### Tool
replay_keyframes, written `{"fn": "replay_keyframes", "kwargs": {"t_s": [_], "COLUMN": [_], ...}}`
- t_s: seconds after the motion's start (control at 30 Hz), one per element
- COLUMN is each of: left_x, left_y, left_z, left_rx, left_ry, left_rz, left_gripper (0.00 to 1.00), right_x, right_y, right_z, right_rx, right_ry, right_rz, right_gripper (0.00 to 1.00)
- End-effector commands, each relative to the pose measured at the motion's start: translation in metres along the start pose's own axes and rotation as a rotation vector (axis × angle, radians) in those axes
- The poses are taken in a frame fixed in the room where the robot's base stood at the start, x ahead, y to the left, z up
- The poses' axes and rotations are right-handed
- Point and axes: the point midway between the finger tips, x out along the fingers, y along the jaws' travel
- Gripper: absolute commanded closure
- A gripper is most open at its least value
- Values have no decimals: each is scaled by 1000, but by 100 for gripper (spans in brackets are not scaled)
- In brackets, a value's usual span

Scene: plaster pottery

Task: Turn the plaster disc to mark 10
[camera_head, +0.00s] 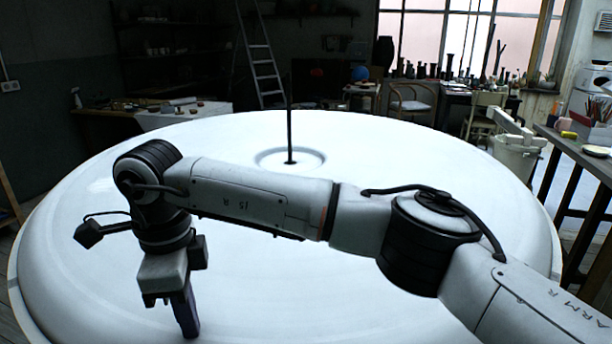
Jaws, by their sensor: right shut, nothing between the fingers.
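The large white plaster disc (400,150) fills most of the camera_head view. A dark upright rod (290,135) rises from a shallow ring at its centre. My right arm comes in from the right and reaches across the disc to its left front part. My right gripper (188,325) points down there, with its fingers shut and empty. Whether the fingertips touch the disc cannot be told. No numbered marks can be made out on the disc. My left gripper is not in view.
A wooden bench (590,160) with jars and tools stands close to the disc on the right. A white bucket (516,158) is behind it. A ladder (262,60), a chair (411,105) and a table (105,125) stand at the back.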

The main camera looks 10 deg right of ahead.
Motion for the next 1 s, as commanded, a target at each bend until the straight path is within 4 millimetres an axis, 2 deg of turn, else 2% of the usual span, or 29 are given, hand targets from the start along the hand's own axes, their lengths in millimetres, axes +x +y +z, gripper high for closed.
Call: {"fn": "replay_keyframes", "kwargs": {"t_s": [0.03,0.27,1.0], "left_x": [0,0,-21], "left_y": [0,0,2], "left_z": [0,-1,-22], "left_rx": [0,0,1], "left_ry": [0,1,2], "left_rz": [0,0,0], "left_gripper": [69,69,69], "right_x": [5,3,-44], "right_y": [-1,-2,-1], "right_z": [-3,-3,0], "right_rx": [7,8,3], "right_ry": [10,7,0], "right_rz": [3,-1,-4], "right_gripper": [100,100,100]}}
